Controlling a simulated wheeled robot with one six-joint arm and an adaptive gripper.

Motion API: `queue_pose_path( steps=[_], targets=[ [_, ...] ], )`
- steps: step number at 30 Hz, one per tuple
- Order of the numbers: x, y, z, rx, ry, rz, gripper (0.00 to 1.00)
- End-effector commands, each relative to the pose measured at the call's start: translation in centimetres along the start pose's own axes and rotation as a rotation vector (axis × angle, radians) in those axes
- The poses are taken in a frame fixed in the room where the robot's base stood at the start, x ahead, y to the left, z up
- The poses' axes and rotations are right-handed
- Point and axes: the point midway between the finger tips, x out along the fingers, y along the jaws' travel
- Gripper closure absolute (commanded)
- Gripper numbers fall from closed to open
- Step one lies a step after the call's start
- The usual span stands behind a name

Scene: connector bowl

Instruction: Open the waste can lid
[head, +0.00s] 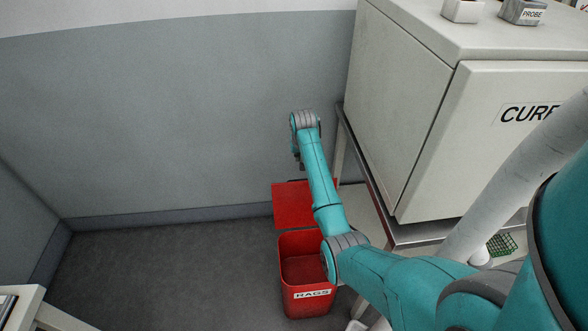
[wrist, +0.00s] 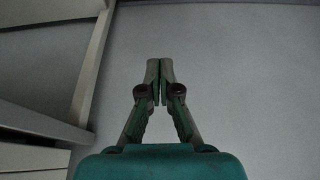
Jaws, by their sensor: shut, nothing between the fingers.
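The red waste can (head: 306,299), labelled RAGS, stands on the floor at the lower middle of the head view. Its red lid (head: 293,205) is raised at the back, toward the wall, and the can's inside shows. My arm passes over the can's right side and hides part of the can and lid. My gripper (head: 300,165) is beyond the lid, close to the wall, small and partly hidden in the head view. In the wrist view my gripper (wrist: 159,64) is shut with its fingertips together and nothing between them. The can is not in the wrist view.
A large pale cabinet (head: 405,110) on a metal-edged stand (head: 372,185) is just right of my arm. The grey wall (head: 170,120) is close behind the can. The dark floor (head: 165,275) left of the can is clear. A white-edged table (head: 50,318) is at lower left.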

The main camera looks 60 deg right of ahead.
Motion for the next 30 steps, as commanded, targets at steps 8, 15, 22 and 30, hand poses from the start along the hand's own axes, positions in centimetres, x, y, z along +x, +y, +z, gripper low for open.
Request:
queue_pose_path(
  steps=[8,15,22,30],
  targets=[
    [4.1,0.0,0.1,-0.002,-0.005,0.0,1.0],
    [7.4,0.0,0.0,-0.003,-0.004,0.0,1.0],
    [9.3,0.0,0.1,-0.004,-0.004,0.0,1.0],
    [9.2,-0.1,1.6,-0.004,-0.003,0.0,1.0]
  ],
)
